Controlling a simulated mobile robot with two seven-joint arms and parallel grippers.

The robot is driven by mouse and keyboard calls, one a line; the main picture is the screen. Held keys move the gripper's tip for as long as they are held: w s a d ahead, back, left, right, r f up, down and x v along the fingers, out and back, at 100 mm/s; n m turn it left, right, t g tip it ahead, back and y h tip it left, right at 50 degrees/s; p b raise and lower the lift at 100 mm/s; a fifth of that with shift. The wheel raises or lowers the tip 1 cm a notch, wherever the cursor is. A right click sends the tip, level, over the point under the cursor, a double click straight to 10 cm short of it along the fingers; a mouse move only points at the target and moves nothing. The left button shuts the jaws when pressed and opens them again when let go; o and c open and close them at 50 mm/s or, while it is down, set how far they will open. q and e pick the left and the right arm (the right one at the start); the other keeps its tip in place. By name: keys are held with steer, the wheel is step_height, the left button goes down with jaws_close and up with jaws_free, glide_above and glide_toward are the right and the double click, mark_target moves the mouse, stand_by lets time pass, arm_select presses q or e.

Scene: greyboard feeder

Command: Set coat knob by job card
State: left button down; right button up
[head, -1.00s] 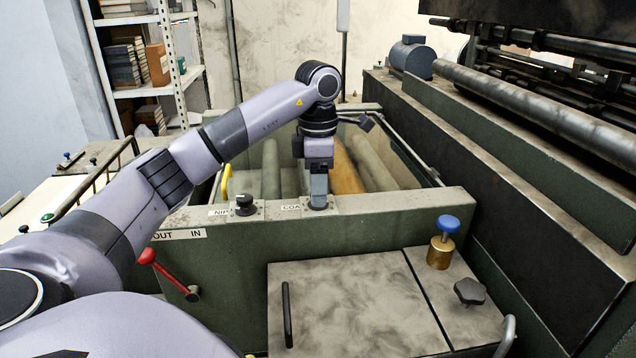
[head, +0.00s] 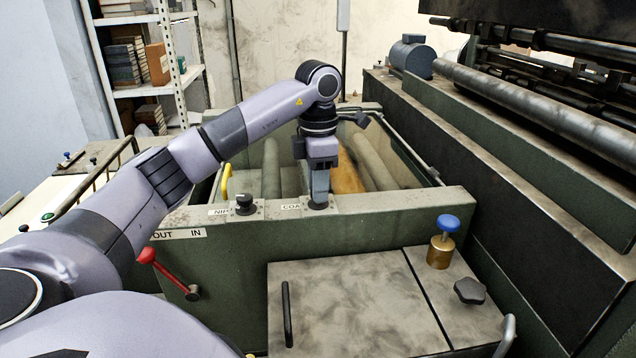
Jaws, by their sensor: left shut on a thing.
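The coat knob (head: 318,205) sits on the top ledge of the green machine, right of a label (head: 291,207) that reads "COA" where it is not covered. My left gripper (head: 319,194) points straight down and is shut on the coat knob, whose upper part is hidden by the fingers. The black nip knob (head: 245,204) stands free to the left, beside a label (head: 221,211) reading "NIP". The knob's pointer and scale are too small to read. No job card can be made out. My right gripper is not in view.
Rollers (head: 372,162) lie in the open trough behind the ledge. A red lever (head: 170,273) sticks out of the front panel below the "OUT IN" label. A brass fitting with a blue knob (head: 449,223) and a black star knob (head: 469,290) stand at right.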

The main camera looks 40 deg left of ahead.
arm_select(q)
steer(key=n, duration=0.5)
steer(key=shift+n, duration=0.3)
stand_by(0.4)
steer(key=c, duration=0.8)
jaws_free()
steer(key=shift+r, duration=0.15)
steer(key=shift+r, duration=3.5)
